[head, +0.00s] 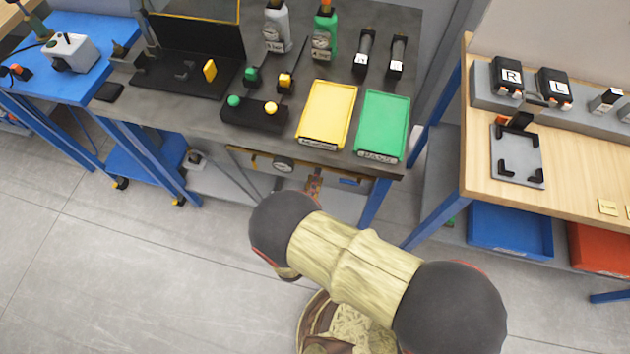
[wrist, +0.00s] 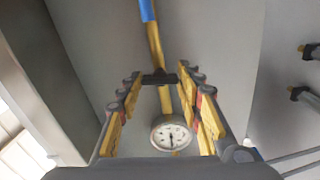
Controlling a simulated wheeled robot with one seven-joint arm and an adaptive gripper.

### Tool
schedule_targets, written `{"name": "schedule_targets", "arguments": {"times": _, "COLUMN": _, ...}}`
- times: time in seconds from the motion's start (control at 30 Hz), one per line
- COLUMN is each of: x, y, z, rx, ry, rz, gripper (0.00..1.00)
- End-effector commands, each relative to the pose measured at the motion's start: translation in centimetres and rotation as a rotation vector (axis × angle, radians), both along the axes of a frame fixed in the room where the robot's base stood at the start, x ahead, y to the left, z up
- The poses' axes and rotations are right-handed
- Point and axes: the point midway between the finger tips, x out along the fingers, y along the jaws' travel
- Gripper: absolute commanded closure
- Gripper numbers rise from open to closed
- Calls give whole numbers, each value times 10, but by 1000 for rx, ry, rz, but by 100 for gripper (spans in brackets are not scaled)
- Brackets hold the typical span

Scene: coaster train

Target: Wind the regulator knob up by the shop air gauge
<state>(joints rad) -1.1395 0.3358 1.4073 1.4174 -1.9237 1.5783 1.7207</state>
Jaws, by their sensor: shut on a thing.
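The round white-faced air gauge (head: 284,165) is under the front edge of the grey bench in the head view. In the wrist view the gauge (wrist: 171,134) sits low between my fingers, its dark needle pointing down. A small dark piece, which looks like the regulator knob (wrist: 159,78), lies across a yellow pipe between the fingertips. My gripper (wrist: 158,80) is shut on it, one yellow-padded finger at each side. In the head view my gripper (head: 314,184) reaches under the bench edge, right of the gauge; the knob cannot be made out there.
The grey bench (head: 190,113) overhangs the gauge and carries a yellow tray (head: 328,112), a green tray (head: 382,124) and bottles. A blue bench leg (head: 373,202) stands right of my gripper. A wooden table (head: 570,176) is farther right. Open floor lies left.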

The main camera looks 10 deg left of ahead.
Motion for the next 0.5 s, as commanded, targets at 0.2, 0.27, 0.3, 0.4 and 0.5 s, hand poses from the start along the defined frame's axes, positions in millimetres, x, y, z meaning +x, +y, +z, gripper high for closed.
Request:
{"name": "schedule_targets", "arguments": {"times": 0.2, "x": 0, "y": 0, "z": -2, "rx": 142, "ry": -9, "rz": 0, "gripper": 89}}
{"name": "schedule_targets", "arguments": {"times": 0.27, "x": 0, "y": 0, "z": -2, "rx": 171, "ry": -11, "rz": 0, "gripper": 89}}
{"name": "schedule_targets", "arguments": {"times": 0.3, "x": 0, "y": -1, "z": -2, "rx": 188, "ry": -12, "rz": 1, "gripper": 89}}
{"name": "schedule_targets", "arguments": {"times": 0.4, "x": 0, "y": -1, "z": -2, "rx": 222, "ry": -14, "rz": 0, "gripper": 89}}
{"name": "schedule_targets", "arguments": {"times": 0.5, "x": 0, "y": -1, "z": -2, "rx": 244, "ry": -16, "rz": 0, "gripper": 89}}
